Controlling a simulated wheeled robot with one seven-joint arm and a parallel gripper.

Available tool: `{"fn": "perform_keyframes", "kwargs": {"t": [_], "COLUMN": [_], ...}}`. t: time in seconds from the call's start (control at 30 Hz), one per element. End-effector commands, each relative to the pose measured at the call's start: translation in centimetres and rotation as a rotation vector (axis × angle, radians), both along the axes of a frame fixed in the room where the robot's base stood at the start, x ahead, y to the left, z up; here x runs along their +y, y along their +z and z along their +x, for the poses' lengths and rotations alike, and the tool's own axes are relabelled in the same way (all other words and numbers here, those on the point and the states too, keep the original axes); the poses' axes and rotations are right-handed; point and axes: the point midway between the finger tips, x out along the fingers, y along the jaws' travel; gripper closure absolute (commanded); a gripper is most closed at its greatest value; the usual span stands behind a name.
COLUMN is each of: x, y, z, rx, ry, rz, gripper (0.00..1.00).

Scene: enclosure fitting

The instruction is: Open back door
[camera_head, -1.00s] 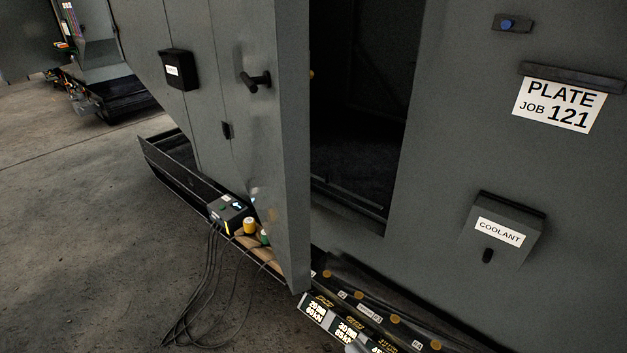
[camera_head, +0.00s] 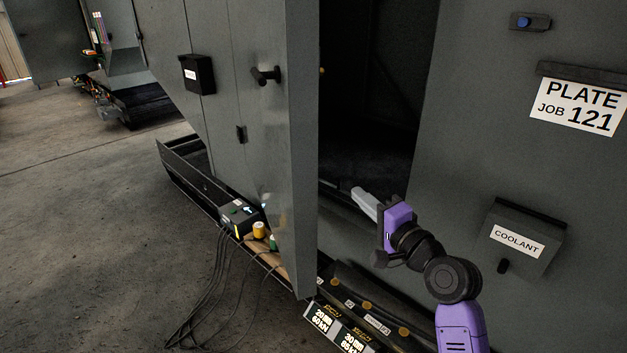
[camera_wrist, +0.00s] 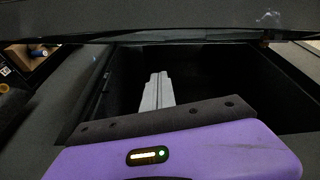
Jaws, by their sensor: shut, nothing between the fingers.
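The back door (camera_head: 292,150) is a tall dark grey panel with a black handle (camera_head: 265,75). It stands swung out from the cabinet, with a dark opening (camera_head: 365,100) to its right. My gripper (camera_head: 357,192) is at the lower part of the opening, right of the door's edge, with its light grey fingers together and empty. In the wrist view, the closed fingers (camera_wrist: 156,92) point into the dark interior. A dark edge (camera_wrist: 180,35) crosses the top of that view. I cannot tell whether the fingers touch the door.
A coolant box (camera_head: 525,240) and a plate sign (camera_head: 580,105) are on the panel at right. A ledge with labelled tooling (camera_head: 345,335) runs below the opening. A control box (camera_head: 238,214) with trailing cables sits at lower left. Floor at left is open.

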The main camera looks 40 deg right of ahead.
Motion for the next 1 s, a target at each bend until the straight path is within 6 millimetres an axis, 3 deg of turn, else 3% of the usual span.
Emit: {"fn": "perform_keyframes", "kwargs": {"t": [0.17,0.37,0.83,1.0], "x": [-0.1,-0.1,-1.6,0.8], "y": [0.9,1.0,1.0,1.0], "z": [1.4,2.8,11.5,12.4], "rx": [-0.019,-0.02,-0.018,-0.018], "ry": [0.092,0.109,0.108,0.109], "rz": [0.176,0.206,0.202,0.202], "gripper": [1.0,1.0,1.0,1.0]}}
